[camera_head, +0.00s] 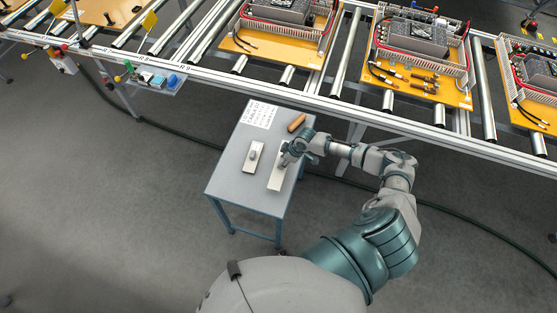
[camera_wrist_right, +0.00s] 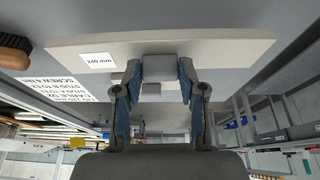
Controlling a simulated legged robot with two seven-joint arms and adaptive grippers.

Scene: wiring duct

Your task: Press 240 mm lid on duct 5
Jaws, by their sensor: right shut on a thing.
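The 240 mm lid (camera_wrist_right: 210,52) is a pale flat strip with a "240 mm" label and a grey block handle (camera_wrist_right: 159,67). My right gripper (camera_head: 287,158) is shut on that handle, with one finger on each side. In the head view the lid (camera_head: 276,179) is at the small table, under the gripper; I cannot tell whether it touches the top. A second pale lid (camera_head: 254,157) with a grey handle lies to its left. White slotted ducts (camera_head: 332,28) frame the boards on the conveyor; no duct number is readable. My left gripper is out of view.
The small grey table (camera_head: 228,183) also holds a printed sheet (camera_head: 259,113) and a brown-handled brush (camera_head: 297,122). The conveyor's front rail (camera_head: 300,99) runs behind it. Boards (camera_head: 420,84) with ducts and cables stand on the rollers. A dark cable crosses the floor.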

